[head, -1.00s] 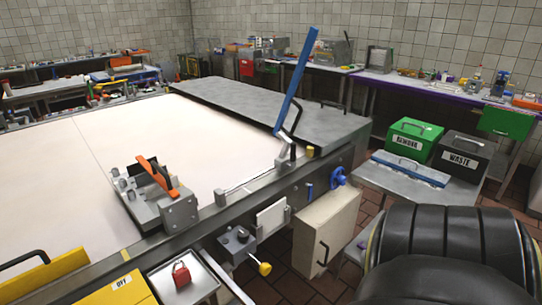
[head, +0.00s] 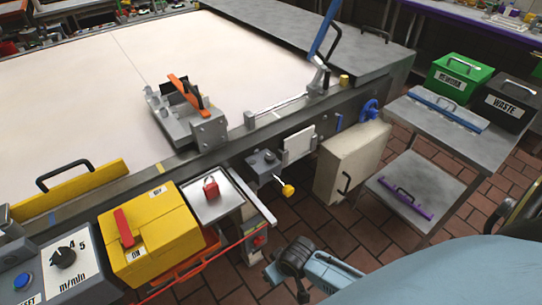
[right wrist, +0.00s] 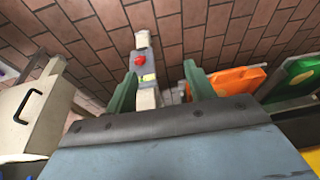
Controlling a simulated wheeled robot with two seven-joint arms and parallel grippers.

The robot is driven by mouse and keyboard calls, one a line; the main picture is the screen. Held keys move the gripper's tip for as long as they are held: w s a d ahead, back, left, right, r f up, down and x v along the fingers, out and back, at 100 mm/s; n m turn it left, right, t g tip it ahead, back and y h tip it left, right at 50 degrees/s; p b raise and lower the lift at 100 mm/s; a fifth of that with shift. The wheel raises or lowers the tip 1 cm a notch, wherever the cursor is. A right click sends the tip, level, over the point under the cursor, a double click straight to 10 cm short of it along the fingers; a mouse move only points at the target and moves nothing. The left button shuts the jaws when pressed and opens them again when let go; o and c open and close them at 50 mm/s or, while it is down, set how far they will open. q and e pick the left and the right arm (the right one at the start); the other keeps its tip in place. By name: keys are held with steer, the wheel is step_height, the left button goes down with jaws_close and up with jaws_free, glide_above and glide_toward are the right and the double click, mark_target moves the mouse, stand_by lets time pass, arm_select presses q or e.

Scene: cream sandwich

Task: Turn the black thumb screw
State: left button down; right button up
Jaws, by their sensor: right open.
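I cannot pick out a black thumb screw for certain. A small grey box (head: 262,163) under the table's front rail has a dark knob on top and a yellow knob (head: 288,191) on a rod. A grey clamp fixture (head: 190,120) with an orange handle sits on the table edge. My right gripper (right wrist: 160,72) is open and empty in the right wrist view, its two green fingers apart above the floor. A pale post with a red button (right wrist: 140,59) shows beyond them. My right arm (head: 425,275) crosses the head view's lower right. My left gripper is out of view.
A yellow switch box (head: 160,245) and a control panel with a black dial (head: 64,257) stand at the front left. A beige cabinet (head: 350,160) hangs under the rail. A side table (head: 440,132) holds green and black bins. Tiled floor lies open between.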

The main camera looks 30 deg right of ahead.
steer(key=w+a+r+t+y+p, duration=0.1)
steer(key=w+a+r, duration=0.15)
steer(key=r, duration=0.85)
steer(key=w+a+r, duration=0.2)
steer(key=a+r, duration=0.1)
steer(key=r, duration=0.7)
steer(key=m+h, duration=0.4)
steer(key=m, duration=0.3)
glide_toward(270, 156)
arm_select(q)
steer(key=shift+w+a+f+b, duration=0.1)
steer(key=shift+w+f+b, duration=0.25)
steer(key=shift+b, duration=0.6)
arm_select(e)
steer(key=shift+g, duration=0.3)
steer(key=x, duration=0.8)
steer(key=shift+w+f, duration=0.1)
steer(key=shift+w, duration=0.2)
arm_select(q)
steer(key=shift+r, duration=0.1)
arm_select(e)
steer(key=c, duration=1)
